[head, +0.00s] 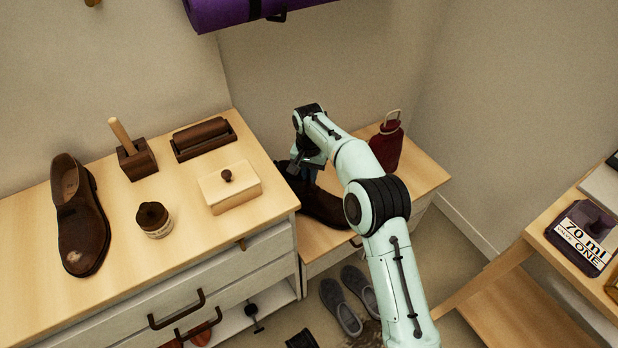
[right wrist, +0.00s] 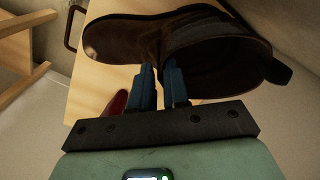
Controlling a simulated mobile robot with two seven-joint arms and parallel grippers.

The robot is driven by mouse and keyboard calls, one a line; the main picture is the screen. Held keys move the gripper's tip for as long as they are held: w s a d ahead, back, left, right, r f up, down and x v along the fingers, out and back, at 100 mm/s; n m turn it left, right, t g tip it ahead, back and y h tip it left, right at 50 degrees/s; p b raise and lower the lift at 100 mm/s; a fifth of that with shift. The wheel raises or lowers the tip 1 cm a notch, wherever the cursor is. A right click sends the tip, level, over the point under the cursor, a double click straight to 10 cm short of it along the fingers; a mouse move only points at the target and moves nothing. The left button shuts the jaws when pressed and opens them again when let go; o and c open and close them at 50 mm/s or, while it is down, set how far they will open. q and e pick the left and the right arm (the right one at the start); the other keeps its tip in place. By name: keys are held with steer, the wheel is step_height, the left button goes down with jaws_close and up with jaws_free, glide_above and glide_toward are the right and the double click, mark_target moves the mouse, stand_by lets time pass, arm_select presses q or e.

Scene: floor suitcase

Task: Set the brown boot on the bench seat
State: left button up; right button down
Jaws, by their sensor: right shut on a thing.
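The brown boot (head: 322,207) is dark leather, partly hidden behind my right arm in the head view. In the right wrist view the boot (right wrist: 215,50) lies across the top, its worn toe to the left. My right gripper (head: 307,174) is shut on the boot, its blue fingers (right wrist: 160,74) at the boot's edge. The bench seat (head: 421,172) is pale wood, and it also shows in the right wrist view (right wrist: 95,78). The boot is over the seat's left part; I cannot tell whether it touches it. My left gripper is out of view.
A dark red bottle (head: 386,147) stands on the seat, right of the boot. The dresser (head: 200,228) at left holds a brown shoe (head: 81,218), a brush, a jar and boxes. Grey shoes (head: 348,300) are below the bench. Another table (head: 545,240) stands at right.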

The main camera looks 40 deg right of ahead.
steer(key=shift+f, duration=0.75)
steer(key=c, duration=1.1)
jaws_free()
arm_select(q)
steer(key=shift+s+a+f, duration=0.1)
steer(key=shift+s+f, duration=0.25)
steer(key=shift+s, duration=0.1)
arm_select(e)
step_height(320, 180, up, 7)
steer(key=shift+f+p, duration=0.1)
steer(key=shift+p, duration=0.75)
arm_select(q)
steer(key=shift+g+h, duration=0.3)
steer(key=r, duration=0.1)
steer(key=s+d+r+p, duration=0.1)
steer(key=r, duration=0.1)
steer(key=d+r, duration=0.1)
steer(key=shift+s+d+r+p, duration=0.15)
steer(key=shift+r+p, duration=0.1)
steer(key=shift+p, duration=0.05)
arm_select(e)
step_height(320, 180, up, 5)
steer(key=shift+a+r, duration=0.1)
